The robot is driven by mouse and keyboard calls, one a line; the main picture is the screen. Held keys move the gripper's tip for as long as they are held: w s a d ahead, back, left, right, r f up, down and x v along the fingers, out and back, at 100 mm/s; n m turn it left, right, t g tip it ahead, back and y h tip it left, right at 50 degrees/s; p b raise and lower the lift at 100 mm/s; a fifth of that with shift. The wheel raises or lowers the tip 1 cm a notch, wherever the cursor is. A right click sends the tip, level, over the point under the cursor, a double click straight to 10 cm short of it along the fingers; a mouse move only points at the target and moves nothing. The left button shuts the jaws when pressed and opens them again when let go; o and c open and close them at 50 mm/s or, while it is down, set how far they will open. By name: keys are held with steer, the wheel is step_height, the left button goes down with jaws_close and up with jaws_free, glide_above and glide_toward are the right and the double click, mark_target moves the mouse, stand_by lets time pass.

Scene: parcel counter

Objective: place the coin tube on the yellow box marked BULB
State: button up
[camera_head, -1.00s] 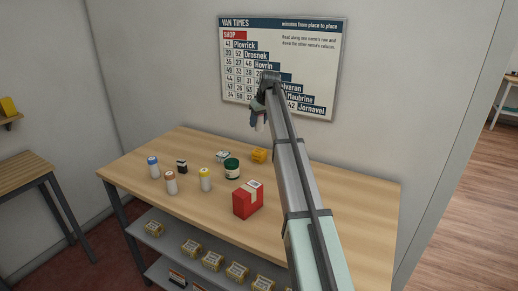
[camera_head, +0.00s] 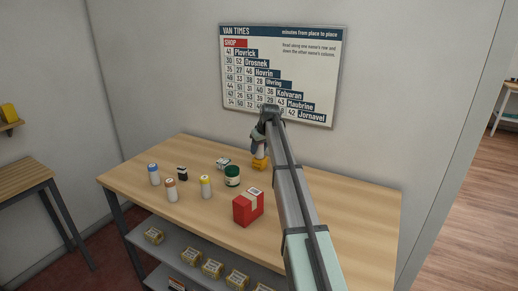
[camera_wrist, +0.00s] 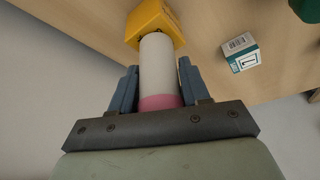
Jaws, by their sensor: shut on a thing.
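My gripper (camera_head: 259,146) is shut on a white coin tube with a pink band; in the wrist view the tube (camera_wrist: 157,60) lies between the two blue fingers (camera_wrist: 158,85). The pink end is toward the palm. The yellow box (camera_head: 260,164) stands at the back of the counter, directly below the tube in the head view. In the wrist view the tube's far end overlaps the yellow box (camera_wrist: 152,18). I cannot tell whether they touch. The BULB marking cannot be read.
A white-and-teal box (camera_head: 222,163), a green jar (camera_head: 232,176) and a red box (camera_head: 248,207) stand nearby. Tubes with blue (camera_head: 153,174), orange (camera_head: 171,190) and yellow (camera_head: 205,187) caps and a black box (camera_head: 182,174) stand further left. The wall sign (camera_head: 278,75) is behind.

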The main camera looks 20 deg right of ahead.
steer(key=o, duration=1.2)
steer(key=shift+f, duration=0.15)
steer(key=v, duration=1.2)
